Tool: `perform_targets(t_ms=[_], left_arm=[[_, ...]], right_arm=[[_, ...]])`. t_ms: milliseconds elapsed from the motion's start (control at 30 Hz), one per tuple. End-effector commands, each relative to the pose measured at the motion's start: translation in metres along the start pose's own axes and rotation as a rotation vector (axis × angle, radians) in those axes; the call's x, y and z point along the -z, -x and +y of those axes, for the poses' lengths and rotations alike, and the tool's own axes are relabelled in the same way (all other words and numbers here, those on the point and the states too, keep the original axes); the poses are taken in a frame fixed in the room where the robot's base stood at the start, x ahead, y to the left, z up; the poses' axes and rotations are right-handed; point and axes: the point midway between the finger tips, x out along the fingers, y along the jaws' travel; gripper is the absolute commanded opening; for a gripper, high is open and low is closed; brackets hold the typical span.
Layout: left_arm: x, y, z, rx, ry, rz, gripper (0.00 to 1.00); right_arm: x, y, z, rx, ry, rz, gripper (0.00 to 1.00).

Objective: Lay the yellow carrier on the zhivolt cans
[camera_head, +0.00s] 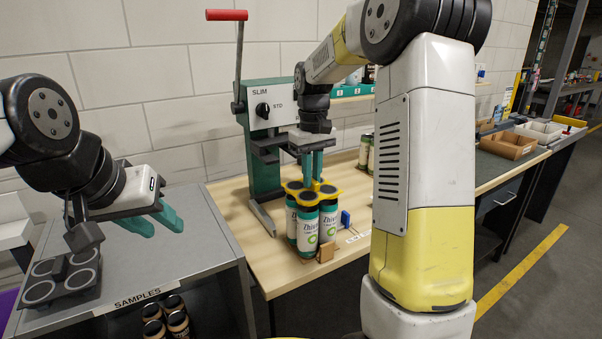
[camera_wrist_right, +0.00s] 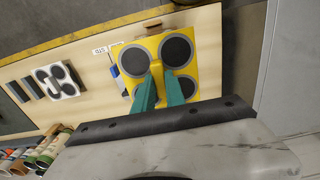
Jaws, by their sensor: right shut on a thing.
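The yellow carrier (camera_head: 328,191) sits over the tops of the zhivolt cans (camera_head: 306,227), with the dark can lids showing through its rings. The cans are teal and white and stand upright in a cluster on the wooden bench. In the right wrist view the carrier (camera_wrist_right: 152,46) shows around several dark lids. My right gripper (camera_head: 312,172) points down at the middle of the carrier, its teal fingers shut on the carrier's centre; the grip point itself is partly hidden. My left gripper (camera_head: 160,226) is open and empty, above the grey samples cabinet.
A green press (camera_head: 262,135) with a red-handled lever stands behind the cans. A dark tray with round rings (camera_head: 62,279) is at the left on the samples cabinet (camera_head: 190,240). A small blue item (camera_head: 345,219) lies right of the cans. Cardboard boxes (camera_head: 507,145) stand further right.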

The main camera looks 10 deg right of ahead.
Motion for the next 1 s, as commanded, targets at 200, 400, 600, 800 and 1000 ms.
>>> perform_targets(t_ms=[200, 400, 600, 800, 1000], left_arm=[[0.0, 0.0, 0.0, 0.0, 0.0, 0.0, 0.36], [0.0, 0.0, 0.0, 0.0, 0.0, 0.0, 0.36], [0.0, 0.0, 0.0, 0.0, 0.0, 0.0, 0.36], [0.0, 0.0, 0.0, 0.0, 0.0, 0.0, 0.36], [0.0, 0.0, 0.0, 0.0, 0.0, 0.0, 0.36]], right_arm=[[0.0, -0.007, 0.0, 0.0, 0.0, -0.001, 0.0], [0.0, -0.013, 0.0, 0.0, 0.0, 0.0, 0.0], [0.0, -0.017, 0.0, 0.0, 0.0, 0.001, 0.0], [0.0, -0.017, 0.0, 0.0, 0.0, 0.0, 0.0], [0.0, -0.017, 0.0, 0.0, 0.0, 0.0, 0.41]])
